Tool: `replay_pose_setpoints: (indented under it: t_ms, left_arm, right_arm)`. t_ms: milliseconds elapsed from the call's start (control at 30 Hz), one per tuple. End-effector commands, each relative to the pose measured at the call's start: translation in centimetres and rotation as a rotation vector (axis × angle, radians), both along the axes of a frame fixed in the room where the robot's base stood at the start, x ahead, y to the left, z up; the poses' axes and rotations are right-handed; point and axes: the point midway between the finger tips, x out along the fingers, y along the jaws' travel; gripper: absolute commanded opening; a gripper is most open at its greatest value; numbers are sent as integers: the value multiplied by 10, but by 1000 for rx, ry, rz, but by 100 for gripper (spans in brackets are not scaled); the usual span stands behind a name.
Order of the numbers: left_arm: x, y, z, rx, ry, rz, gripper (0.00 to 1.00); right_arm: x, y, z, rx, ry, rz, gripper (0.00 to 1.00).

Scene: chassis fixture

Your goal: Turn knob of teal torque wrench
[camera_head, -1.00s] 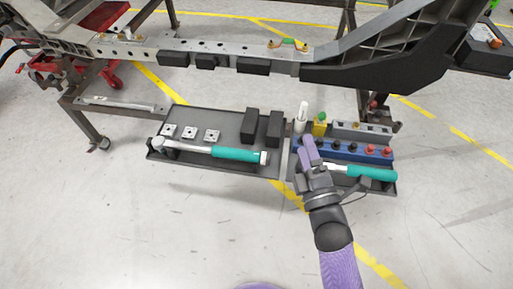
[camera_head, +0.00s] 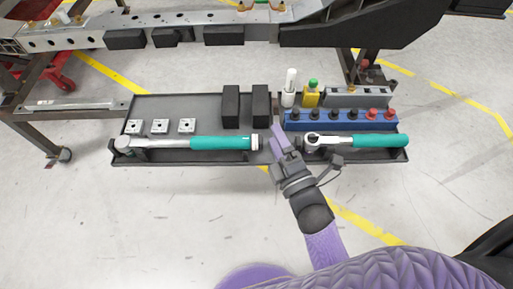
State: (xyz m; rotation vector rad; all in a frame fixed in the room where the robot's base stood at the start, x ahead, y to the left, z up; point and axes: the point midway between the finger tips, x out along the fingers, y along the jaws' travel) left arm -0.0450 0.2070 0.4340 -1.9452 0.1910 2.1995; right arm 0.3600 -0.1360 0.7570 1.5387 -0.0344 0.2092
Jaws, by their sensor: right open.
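A long teal-handled torque wrench (camera_head: 217,143) lies across the front of the left tray, with its metal head at the left and a pale knob (camera_head: 255,143) at the right end of its handle. A shorter teal-handled ratchet wrench (camera_head: 375,141) lies in the right tray, its round head at the left. My right gripper (camera_head: 282,138) is open, its purple fingers pointing up the picture between the knob and the ratchet head. It looks empty and a little to the right of the knob; I cannot tell its height. My left gripper is out of view.
The left tray (camera_head: 206,105) also holds three square metal plates and two black blocks (camera_head: 231,108). The right tray holds a blue rack (camera_head: 300,119) of sockets, a white bottle (camera_head: 290,88), a yellow bottle (camera_head: 311,97) and a grey block. The chassis frame (camera_head: 190,25) runs behind.

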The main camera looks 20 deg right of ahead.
Motion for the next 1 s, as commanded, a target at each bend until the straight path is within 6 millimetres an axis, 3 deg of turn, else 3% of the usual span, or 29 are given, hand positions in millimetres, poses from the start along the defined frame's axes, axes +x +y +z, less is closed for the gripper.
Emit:
replay_pose_setpoints:
  t_ms: [33, 200, 300, 467, 800, 1000]
  left_arm:
    - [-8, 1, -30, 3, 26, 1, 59]
    - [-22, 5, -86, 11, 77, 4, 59]
    - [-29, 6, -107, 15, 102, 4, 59]
    - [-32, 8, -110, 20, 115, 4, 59]
    - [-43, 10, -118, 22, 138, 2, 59]
    - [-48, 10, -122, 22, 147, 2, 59]
  right_arm:
    - [-1, 0, -40, 0, 23, 0, 79]
    - [-4, 0, -116, 0, 73, 0, 79]
    - [-6, 0, -146, 0, 95, 0, 79]
    - [0, 1, -148, 0, 95, 0, 79]
    - [63, 8, -142, -1, 93, 1, 79]
    - [87, 10, -140, 0, 94, 0, 79]
